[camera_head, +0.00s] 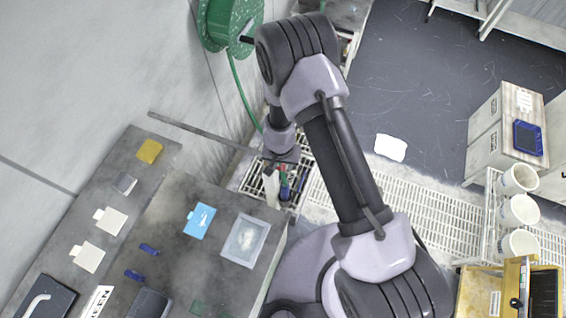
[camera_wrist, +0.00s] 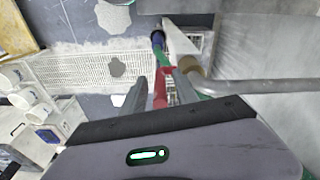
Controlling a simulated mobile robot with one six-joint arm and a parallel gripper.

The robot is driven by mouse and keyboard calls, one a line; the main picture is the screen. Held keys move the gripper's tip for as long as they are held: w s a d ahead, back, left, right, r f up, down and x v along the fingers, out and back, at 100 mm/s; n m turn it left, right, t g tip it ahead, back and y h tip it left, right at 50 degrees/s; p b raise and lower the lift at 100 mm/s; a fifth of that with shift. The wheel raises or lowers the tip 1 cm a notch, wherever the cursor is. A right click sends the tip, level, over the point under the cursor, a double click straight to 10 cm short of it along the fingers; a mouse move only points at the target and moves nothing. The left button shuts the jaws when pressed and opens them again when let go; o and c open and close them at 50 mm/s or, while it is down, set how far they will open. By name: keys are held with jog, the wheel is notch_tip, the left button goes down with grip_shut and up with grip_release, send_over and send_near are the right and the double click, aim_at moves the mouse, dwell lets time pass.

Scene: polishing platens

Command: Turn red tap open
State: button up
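The red tap (camera_wrist: 162,82) shows in the wrist view as a red bar between the two fingers of my gripper (camera_wrist: 160,75). The fingers are spread apart, one on each side of it. I cannot tell whether either finger touches it. A blue part (camera_wrist: 158,40) and a green part (camera_wrist: 163,56) show just beyond the red. In the camera_head view, the red piece (camera_head: 284,188) is small, over the floor grate behind the bench, below the end of my arm. My gripper's fingers are not clear there.
A grey bar (camera_wrist: 260,86) runs close to the right of my gripper. The bench (camera_head: 180,265) with pads and cards lies left of my arm in the camera_head view. A green hose reel (camera_head: 225,22) hangs on the wall. White buckets (camera_head: 518,210) stand at right.

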notch_tip(320, 180, up, 12)
jog(key=s, duration=0.1)
jog(key=shift+s+a, duration=0.2)
jog(key=shift+a, duration=0.05)
